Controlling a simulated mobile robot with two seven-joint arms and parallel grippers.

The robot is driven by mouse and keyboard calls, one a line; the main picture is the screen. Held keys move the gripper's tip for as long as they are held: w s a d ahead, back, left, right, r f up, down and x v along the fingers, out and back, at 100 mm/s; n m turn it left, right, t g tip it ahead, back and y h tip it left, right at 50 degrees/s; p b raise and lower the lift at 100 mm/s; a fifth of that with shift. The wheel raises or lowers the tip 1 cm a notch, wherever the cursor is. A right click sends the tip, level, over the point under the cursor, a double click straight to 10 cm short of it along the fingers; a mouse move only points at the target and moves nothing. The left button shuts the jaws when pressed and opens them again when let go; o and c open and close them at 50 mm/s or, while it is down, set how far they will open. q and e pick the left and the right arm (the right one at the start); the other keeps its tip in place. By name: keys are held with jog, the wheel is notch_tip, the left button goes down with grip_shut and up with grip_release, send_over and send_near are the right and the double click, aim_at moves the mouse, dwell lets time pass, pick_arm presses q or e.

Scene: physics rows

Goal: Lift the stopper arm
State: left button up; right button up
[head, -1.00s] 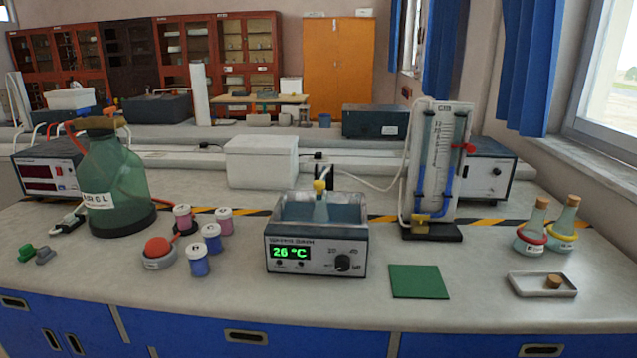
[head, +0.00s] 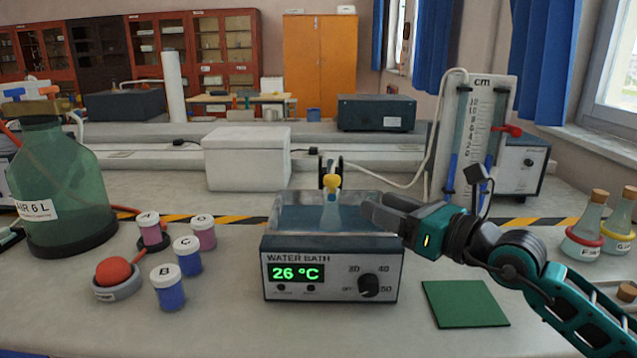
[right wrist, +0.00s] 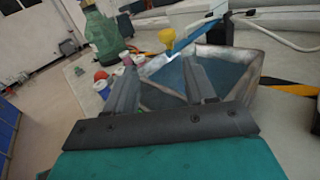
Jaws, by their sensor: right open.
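The water bath (head: 330,277) stands at the middle front of the bench, its display reading 26 °C. I cannot tell which part is the stopper arm. My right gripper (head: 370,209) is open and empty, above the right side of the bath, to the right of the flask and apart from it. In the right wrist view the yellow top (right wrist: 168,38) shows beyond the open fingers (right wrist: 158,68). My left gripper is not in view.
A green bottle (head: 60,190) and several lidded jars (head: 168,290) stand left of the bath. A white box (head: 246,158) is behind it. A scale stand with tubes (head: 478,135) and a green mat (head: 465,303) are to the right. Stoppered flasks (head: 585,225) stand far right.

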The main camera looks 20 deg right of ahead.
aim_at(338, 181)
jog(key=shift+w+d+r+n, duration=0.3)
jog(key=shift+w+r+n, duration=0.1)
jog(key=shift+w, duration=0.2)
jog(key=shift+w+a, duration=0.1)
jog(key=shift+w, duration=0.1)
jog(key=x, duration=1.2)
jog(key=shift+w, duration=0.1)
jog(key=shift+c, duration=0.4)
grip_shut()
